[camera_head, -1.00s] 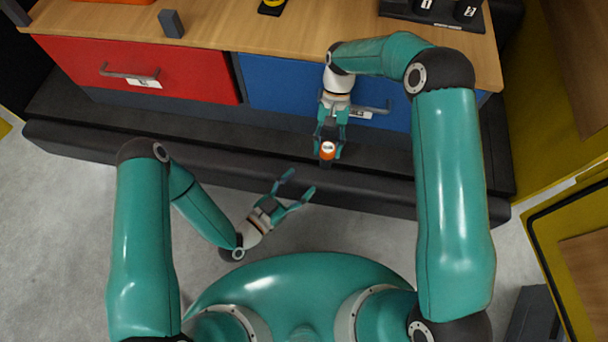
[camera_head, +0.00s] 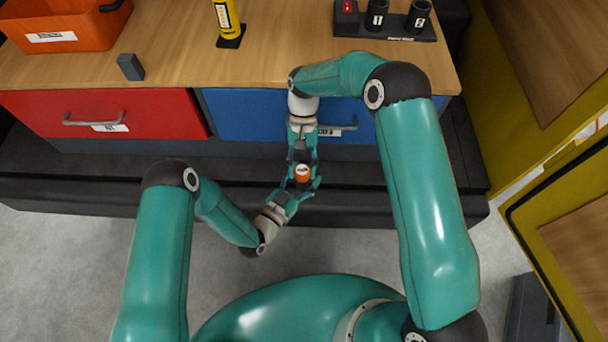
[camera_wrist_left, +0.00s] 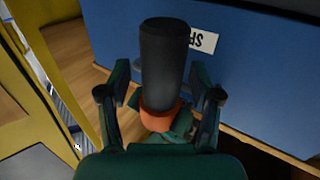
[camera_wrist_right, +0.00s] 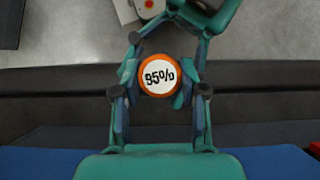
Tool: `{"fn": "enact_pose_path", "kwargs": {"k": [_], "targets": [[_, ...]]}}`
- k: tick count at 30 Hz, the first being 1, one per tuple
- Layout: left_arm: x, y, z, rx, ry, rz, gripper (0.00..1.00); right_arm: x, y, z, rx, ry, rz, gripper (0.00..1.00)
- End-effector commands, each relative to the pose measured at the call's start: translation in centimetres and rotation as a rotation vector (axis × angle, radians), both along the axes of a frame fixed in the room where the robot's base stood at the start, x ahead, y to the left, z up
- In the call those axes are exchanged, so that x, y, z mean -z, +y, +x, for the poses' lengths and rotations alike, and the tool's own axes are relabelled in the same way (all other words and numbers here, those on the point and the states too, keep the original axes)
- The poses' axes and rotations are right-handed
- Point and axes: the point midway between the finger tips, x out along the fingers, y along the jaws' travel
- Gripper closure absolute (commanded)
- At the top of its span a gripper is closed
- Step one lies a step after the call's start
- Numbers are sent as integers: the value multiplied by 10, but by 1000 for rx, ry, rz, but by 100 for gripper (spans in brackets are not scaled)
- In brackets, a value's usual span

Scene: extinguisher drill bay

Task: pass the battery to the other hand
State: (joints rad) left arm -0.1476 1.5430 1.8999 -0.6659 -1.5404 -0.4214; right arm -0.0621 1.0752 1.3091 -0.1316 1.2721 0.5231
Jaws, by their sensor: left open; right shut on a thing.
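The battery (camera_head: 302,172) has an orange end and a dark cylindrical body. My right gripper (camera_head: 301,160) is shut on it in front of the blue drawer. In the left wrist view the dark body (camera_wrist_left: 164,65) stands between the spread left fingers (camera_wrist_left: 160,105), with the orange part lower down. Whether the left fingers touch it is unclear.
A blue drawer (camera_head: 240,115) and a red drawer (camera_head: 160,112) lie behind the grippers. On the wooden worktop (camera_head: 180,70) are an orange bin (camera_head: 85,38), a grey block (camera_head: 130,67), a yellow cylinder (camera_head: 228,18) and a black numbered holder (camera_head: 400,33).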

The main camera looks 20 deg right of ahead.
Motion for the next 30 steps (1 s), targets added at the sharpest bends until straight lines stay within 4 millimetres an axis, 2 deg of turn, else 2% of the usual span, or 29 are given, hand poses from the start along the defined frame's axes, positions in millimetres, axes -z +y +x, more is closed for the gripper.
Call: {"fn": "enact_pose_path", "kwargs": {"k": [7, 18, 20, 21, 25, 26, 30], "targets": [[0, 0, 0, 0, 1, 1, 36, 0, 0, 0, 0, 0, 0, 98], [0, 0, 0, 1, 0, 0, 97, 0, 0, 0, 1, -1, 1, 98], [0, -1, 0, 2, 0, 0, 100, 0, 0, 0, 1, -1, 1, 98], [-1, -1, 0, 2, -1, -1, 100, 0, 0, 0, 1, -1, 1, 53], [0, -1, 0, 2, -1, -1, 100, 0, 0, 0, 1, -1, 1, 31], [0, -1, 0, 2, -1, -1, 100, 0, 0, 0, 1, -1, 1, 28], [0, 0, 0, 1, -1, -1, 100, 0, 0, 0, 0, 0, 0, 28]]}}
